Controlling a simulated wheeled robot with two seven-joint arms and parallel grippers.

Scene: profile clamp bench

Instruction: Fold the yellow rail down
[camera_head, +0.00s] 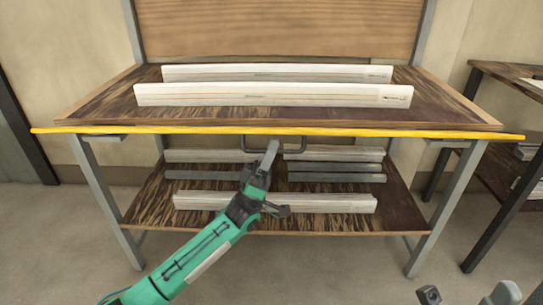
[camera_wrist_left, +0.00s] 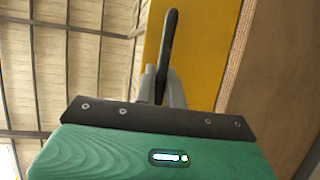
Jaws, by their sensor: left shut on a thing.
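The yellow rail (camera_head: 390,132) runs as a thin strip along the whole front edge of the bench's upper shelf, seen nearly edge-on. In the left wrist view it is a broad yellow face (camera_wrist_left: 203,50). A dark U-shaped handle (camera_head: 295,151) hangs at its middle; it also shows in the left wrist view (camera_wrist_left: 170,35). My left gripper (camera_head: 271,146) reaches up from below and is shut on this handle, its grey fingers (camera_wrist_left: 160,88) on either side of the bar. Part of what looks like my right gripper shows at the bottom right of the head view; its jaws are unclear.
Two long pale profiles (camera_head: 275,94) lie on the upper shelf (camera_head: 110,105). Several more profiles (camera_head: 275,202) lie on the lower shelf (camera_head: 150,205), behind my left arm. Grey bench legs (camera_head: 108,205) stand on both sides. Another table (camera_head: 500,72) is at the right.

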